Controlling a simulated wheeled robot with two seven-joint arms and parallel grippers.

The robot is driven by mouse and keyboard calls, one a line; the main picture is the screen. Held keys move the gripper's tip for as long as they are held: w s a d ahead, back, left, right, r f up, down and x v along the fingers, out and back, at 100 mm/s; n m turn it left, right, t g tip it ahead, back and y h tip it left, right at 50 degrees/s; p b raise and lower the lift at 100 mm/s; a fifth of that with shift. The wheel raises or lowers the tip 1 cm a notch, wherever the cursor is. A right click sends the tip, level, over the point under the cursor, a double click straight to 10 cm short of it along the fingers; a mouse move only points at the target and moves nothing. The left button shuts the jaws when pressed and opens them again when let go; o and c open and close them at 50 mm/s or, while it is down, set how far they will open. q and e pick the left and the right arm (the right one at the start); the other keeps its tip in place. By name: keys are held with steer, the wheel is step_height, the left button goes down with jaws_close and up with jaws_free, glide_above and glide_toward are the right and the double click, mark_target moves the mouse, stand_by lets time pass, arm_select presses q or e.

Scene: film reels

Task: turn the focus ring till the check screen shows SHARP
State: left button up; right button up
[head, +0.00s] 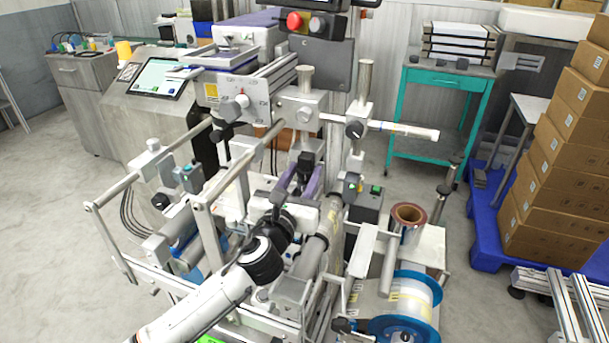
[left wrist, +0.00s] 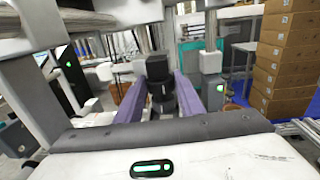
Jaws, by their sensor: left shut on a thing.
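My left gripper (head: 304,166) reaches in over the machine, with its purple fingers on either side of a dark lens unit (head: 306,158). In the left wrist view the gripper (left wrist: 163,88) is shut on the round black ring (left wrist: 163,101), which I take to be the focus ring. A black block (left wrist: 157,68) sits just above the ring. Marks on the ring are too small to read. A tilted display (head: 158,77) stands at the left of the machine; I cannot tell whether it is the check screen or read its words. My right gripper is not in view.
Metal rails and posts (head: 364,90) crowd the space around my left gripper. A blue-flanged reel (head: 405,327) and a copper-coloured roll (head: 409,213) are at the right. A teal cart (head: 440,85) and stacked boxes (head: 560,150) stand beyond. Open floor lies at the right.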

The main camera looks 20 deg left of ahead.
arm_select(q)
steer(key=shift+f, duration=0.1)
steer(key=o, duration=1.1)
steer(key=shift+c, duration=0.2)
steer(key=s, duration=1)
steer(key=shift+s+d+b, duration=0.15)
steer(key=shift+d+b, duration=0.05)
steer(key=shift+b, duration=0.1)
